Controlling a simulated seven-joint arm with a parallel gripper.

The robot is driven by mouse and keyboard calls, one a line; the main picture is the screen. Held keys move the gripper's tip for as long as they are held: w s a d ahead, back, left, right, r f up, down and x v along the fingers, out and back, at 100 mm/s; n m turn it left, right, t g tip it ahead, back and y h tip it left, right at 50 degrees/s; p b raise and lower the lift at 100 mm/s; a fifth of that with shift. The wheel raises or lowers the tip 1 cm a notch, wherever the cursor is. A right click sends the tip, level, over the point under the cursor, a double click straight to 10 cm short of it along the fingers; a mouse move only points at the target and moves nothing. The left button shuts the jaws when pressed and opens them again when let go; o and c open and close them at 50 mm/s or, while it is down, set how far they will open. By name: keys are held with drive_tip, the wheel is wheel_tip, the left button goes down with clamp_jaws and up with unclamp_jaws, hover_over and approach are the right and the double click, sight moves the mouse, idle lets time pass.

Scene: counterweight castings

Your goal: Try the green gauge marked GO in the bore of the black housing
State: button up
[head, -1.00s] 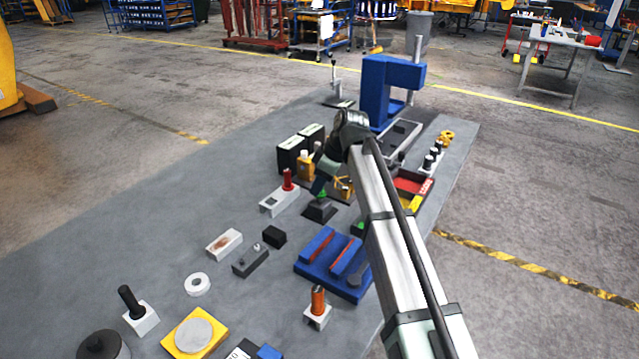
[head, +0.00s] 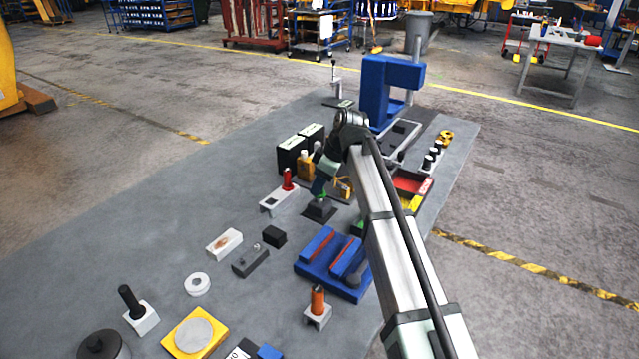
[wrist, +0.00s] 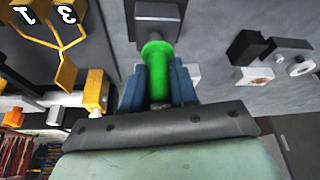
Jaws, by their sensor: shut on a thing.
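The green gauge (wrist: 157,75) is between my two blue fingers in the wrist view, and my gripper (wrist: 158,85) is shut on it. A grey cylindrical part (wrist: 160,12) shows beyond its green collar, in front of a dark block. In the head view the black housing (head: 318,212) stands on the mat, with a bit of the green gauge (head: 323,196) showing just over its top. My gripper (head: 320,185) is above the housing. The bore is hidden, and I cannot tell whether the gauge's end is inside it. The GO mark is not readable.
A white stand with a red plug (head: 287,180) is close on the left. Black boxes (head: 291,155) and a yellow bottle (head: 306,166) stand behind. A black cube (head: 273,236) and a blue cradle (head: 330,263) are nearer the front. The mat (head: 130,235) is clear at left.

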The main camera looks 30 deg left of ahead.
idle(0.3)
drive_tip(key=shift+r, duration=0.45)
drive_tip(key=shift+r, duration=0.15)
idle(4.0)
drive_tip(key=shift+r, duration=2.45)
